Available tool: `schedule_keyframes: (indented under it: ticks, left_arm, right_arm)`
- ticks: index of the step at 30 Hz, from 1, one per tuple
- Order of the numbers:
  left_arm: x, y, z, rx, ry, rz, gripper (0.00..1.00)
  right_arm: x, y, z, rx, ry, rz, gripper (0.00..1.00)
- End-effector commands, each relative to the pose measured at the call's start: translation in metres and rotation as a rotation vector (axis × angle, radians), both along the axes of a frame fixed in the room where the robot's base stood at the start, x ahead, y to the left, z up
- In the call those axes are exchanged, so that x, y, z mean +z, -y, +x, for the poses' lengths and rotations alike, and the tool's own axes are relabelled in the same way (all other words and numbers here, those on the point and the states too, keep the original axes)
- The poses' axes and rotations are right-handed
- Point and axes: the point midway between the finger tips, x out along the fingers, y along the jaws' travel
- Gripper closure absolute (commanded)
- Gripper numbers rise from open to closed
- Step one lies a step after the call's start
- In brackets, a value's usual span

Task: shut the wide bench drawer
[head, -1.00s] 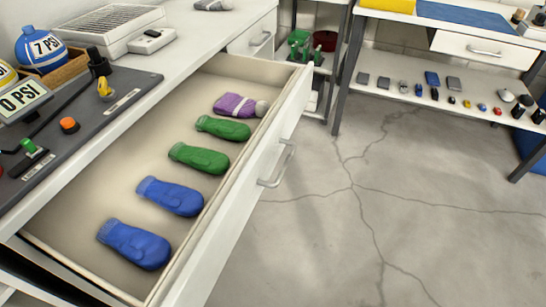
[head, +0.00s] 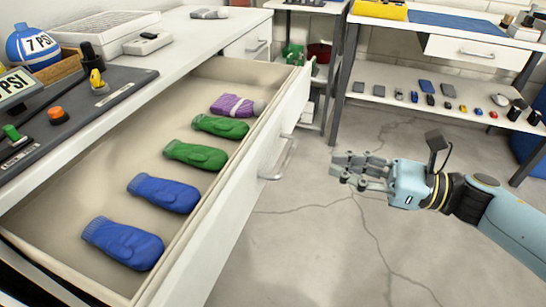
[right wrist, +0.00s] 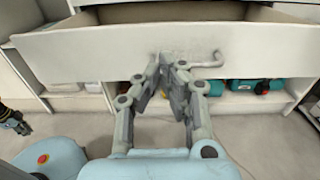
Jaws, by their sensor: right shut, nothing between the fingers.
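The wide bench drawer (head: 225,195) stands pulled far out from the bench. Its pale front carries a bar handle (head: 280,160). Inside lie two blue mittens, two green mittens and a purple striped bundle (head: 237,105). My right gripper (head: 345,170) is shut and empty, right of the handle and apart from it in the head view. In the right wrist view its closed fingertips (right wrist: 168,62) point at the drawer front (right wrist: 90,55), left of the handle (right wrist: 207,61). What looks like my left gripper (right wrist: 22,127) shows small at the left edge; its fingers are unclear.
The bench top (head: 185,45) holds a grey panel with controls, a white slatted box and a blue 7 PSI ball. A second bench (head: 440,45) with a lower shelf of small items stands at the back right. Open concrete floor (head: 300,235) lies before the drawer.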

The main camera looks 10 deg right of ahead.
Motion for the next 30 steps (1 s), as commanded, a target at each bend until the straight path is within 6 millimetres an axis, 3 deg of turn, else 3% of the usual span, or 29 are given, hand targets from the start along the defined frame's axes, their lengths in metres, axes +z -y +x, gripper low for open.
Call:
schedule_keyframes:
  ticks: [15, 21, 30]
  left_arm:
    - [0.001, 0.000, 0.000, 0.000, 0.000, 0.000, 1.00]
    - [0.000, 0.000, 0.000, 0.000, 0.000, 0.000, 1.00]
    - [0.000, 0.000, 0.000, 0.000, 0.000, 0.000, 1.00]
  right_arm:
    - [0.001, -0.085, 0.058, -0.004, -0.002, 0.006, 1.00]
    - [0.000, -0.099, 0.067, -0.004, -0.003, 0.004, 1.00]
    - [0.000, -0.101, 0.068, -0.004, -0.004, 0.004, 1.00]
